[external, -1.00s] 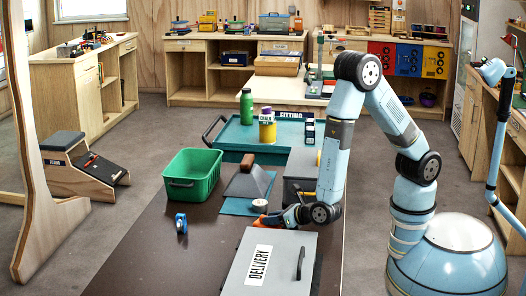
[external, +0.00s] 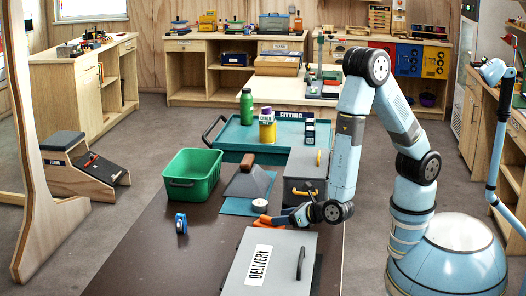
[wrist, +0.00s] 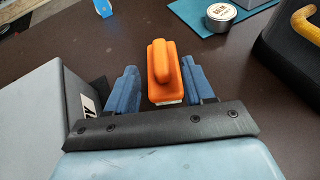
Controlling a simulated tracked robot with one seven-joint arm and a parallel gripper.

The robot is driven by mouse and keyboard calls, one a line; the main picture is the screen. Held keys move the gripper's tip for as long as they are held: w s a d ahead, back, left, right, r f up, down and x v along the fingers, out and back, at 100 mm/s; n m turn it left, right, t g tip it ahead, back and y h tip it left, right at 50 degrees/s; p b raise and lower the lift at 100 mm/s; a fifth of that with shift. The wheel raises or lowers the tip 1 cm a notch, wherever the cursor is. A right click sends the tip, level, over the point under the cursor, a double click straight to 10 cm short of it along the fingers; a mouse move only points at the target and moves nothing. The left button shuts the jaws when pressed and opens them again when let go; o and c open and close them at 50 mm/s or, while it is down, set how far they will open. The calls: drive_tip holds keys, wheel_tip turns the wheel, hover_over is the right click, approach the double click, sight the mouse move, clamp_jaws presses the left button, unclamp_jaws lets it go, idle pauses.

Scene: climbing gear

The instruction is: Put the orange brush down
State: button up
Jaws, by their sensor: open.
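The orange brush (wrist: 162,68) lies on the dark tabletop, between and just ahead of the two blue fingers of my gripper (wrist: 159,75) in the wrist view. A gap shows between the left finger and the brush; the right finger is close to it. My gripper is open. In the external view the orange brush (external: 265,220) shows at the tip of my low, level gripper (external: 282,217), just behind the grey delivery case. Its bristles are mostly hidden.
The grey delivery case (external: 281,263) is close in front of the gripper. A small round tin (external: 260,205) on a teal mat (external: 236,207) and a dark toolbox (external: 303,190) stand behind. A green crate (external: 192,176) and a blue tape-like item (external: 181,224) are left; bare tabletop lies between.

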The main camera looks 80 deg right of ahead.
drive_tip(key=v, duration=0.7)
drive_tip(key=shift+s+r, duration=0.2)
drive_tip(key=shift+s, duration=0.05)
drive_tip(key=s+d+r+m+g+h, duration=0.2)
drive_tip(key=d+r+m+g, duration=0.2)
drive_tip(key=d+r+m, duration=0.45)
drive_tip(key=s+d+r+m+g+h, duration=0.1)
drive_tip(key=d+r+m+g, duration=0.4)
drive_tip(key=d, duration=0.7)
drive_tip(key=s+d+r+m+t+y, duration=0.1)
drive_tip(key=s+d+r+m+y, duration=0.2)
drive_tip(key=s+r+m, duration=0.3)
drive_tip(key=s+d+r+m+t+y, duration=0.1)
drive_tip(key=s+d+r+m+y, duration=0.3)
drive_tip(key=m, duration=0.8)
drive_tip(key=s+r+y, duration=0.1)
drive_tip(key=s+r, duration=0.1)
drive_tip(key=s, duration=0.1)
drive_tip(key=shift+s+r, duration=0.2)
drive_tip(key=shift+s, duration=0.2)
